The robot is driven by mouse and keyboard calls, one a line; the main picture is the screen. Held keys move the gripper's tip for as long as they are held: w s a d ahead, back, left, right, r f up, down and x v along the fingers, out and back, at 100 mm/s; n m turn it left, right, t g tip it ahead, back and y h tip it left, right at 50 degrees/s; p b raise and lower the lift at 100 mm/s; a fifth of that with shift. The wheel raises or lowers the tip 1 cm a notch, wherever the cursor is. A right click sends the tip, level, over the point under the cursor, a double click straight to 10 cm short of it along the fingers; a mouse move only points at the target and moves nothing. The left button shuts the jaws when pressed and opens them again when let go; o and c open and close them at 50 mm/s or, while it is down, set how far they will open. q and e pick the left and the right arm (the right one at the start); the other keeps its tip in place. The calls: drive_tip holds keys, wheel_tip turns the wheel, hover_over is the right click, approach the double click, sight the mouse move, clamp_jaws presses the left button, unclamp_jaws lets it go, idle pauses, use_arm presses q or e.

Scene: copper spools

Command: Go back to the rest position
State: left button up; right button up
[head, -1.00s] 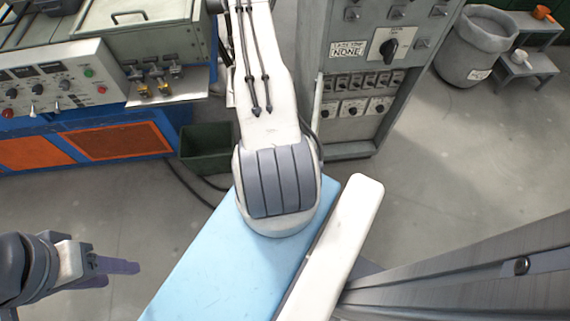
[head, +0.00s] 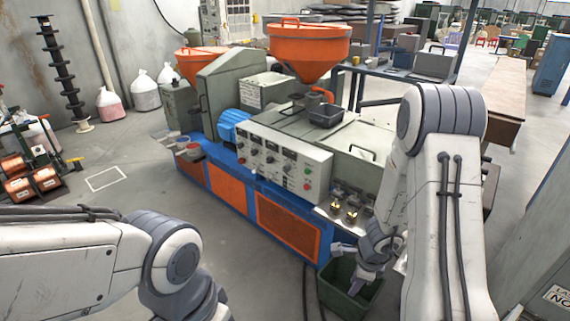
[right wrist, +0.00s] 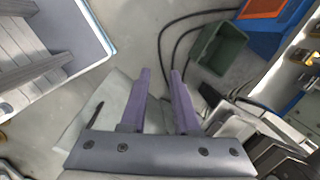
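My right arm comes down on the right of the head view, with its gripper (head: 348,265) small and pointing down by the green bin. In the right wrist view the two purple fingers of my right gripper (right wrist: 160,72) stand apart, with only grey floor between them. My left arm (head: 110,265) crosses the lower left of the head view, bent at a grey joint. Its gripper is outside the picture. The copper spools (head: 32,183) sit on a stand at the far left, apart from both arms.
A blue and orange machine (head: 290,225) with a control panel and orange hoppers (head: 310,45) fills the middle. The green bin (head: 338,298) stands in front of it and also shows in the right wrist view (right wrist: 220,50). Open floor lies left of the machine.

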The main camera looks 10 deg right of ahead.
drive_tip(key=s+a+r+n+y, duration=0.2)
drive_tip(key=a+r+n, duration=0.55)
drive_tip(key=a, duration=0.35)
drive_tip(key=s+a+r+n+y, duration=0.1)
drive_tip(key=s+a+r+n, duration=0.1)
drive_tip(key=a+r+n, duration=0.65)
drive_tip(key=s+a+r+n+h, duration=0.1)
drive_tip(key=s+r+n, duration=0.2)
drive_tip(key=s+n, duration=0.4)
drive_tip(key=s+a+r+n+g+h, duration=0.1)
drive_tip(key=s+a+r+n, duration=0.1)
drive_tip(key=s+n, duration=0.4)
drive_tip(key=shift+s+a+r+n+h, duration=0.3)
drive_tip(key=shift+s+r+n, duration=0.1)
drive_tip(key=shift+n, duration=0.8)
